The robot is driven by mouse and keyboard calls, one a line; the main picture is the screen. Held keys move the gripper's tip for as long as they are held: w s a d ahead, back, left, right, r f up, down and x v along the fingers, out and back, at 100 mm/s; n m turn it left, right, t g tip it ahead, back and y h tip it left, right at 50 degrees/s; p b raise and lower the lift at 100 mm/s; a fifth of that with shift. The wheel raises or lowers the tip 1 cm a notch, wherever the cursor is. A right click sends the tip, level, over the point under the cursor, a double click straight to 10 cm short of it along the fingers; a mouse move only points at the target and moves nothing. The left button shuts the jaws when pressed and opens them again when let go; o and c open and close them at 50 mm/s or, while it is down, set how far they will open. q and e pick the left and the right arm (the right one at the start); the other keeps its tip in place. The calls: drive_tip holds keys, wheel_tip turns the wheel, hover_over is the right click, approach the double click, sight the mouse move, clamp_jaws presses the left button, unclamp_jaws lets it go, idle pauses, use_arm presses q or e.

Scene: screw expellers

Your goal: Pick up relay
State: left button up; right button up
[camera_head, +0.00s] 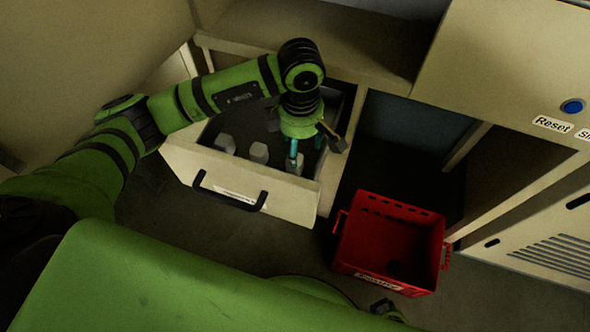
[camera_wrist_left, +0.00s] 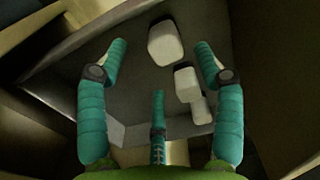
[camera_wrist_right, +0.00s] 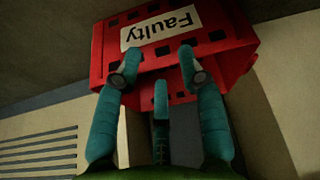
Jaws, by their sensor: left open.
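Several pale blocks that look like the relays stand in the open drawer (camera_head: 285,192); one relay (camera_head: 225,143) is at its left, another relay (camera_head: 259,152) in the middle. A relay (camera_head: 295,168) is partly hidden beneath my left gripper (camera_head: 307,150), which points down into the drawer's right part. In the left wrist view, my left gripper (camera_wrist_left: 160,75) is open and empty, with a relay (camera_wrist_left: 165,43) ahead between its outer fingers and others near the right finger. My right gripper (camera_wrist_right: 160,66) has its fingers apart before the red crate's labelled wall; contact is unclear.
The red crate (camera_head: 357,252), labelled "Faulty" and seemingly empty, is right of the drawer. An open cabinet bay (camera_head: 415,130) lies behind it. A shelf (camera_head: 350,45) edges the drawer's back, near my left arm. A blue button (camera_head: 572,106) marked Reset is at right.

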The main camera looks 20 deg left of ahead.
sight(299, 170)
use_arm(q)
drive_tip(key=shift+s+f, duration=0.15)
drive_tip(key=shift+f, duration=0.6)
drive_tip(key=f, duration=0.2)
drive_tip(key=a+f, duration=0.1)
drive_tip(key=f, duration=0.1)
drive_tip(key=shift+f+p, duration=0.3)
drive_tip(key=shift+s+f, duration=0.1)
drive_tip(key=shift+f, duration=0.15)
drive_tip(key=shift+c, duration=0.8)
drive_tip(key=c, duration=1)
use_arm(e)
drive_tip(key=shift+s+a, duration=0.2)
drive_tip(key=shift+s, duration=0.6)
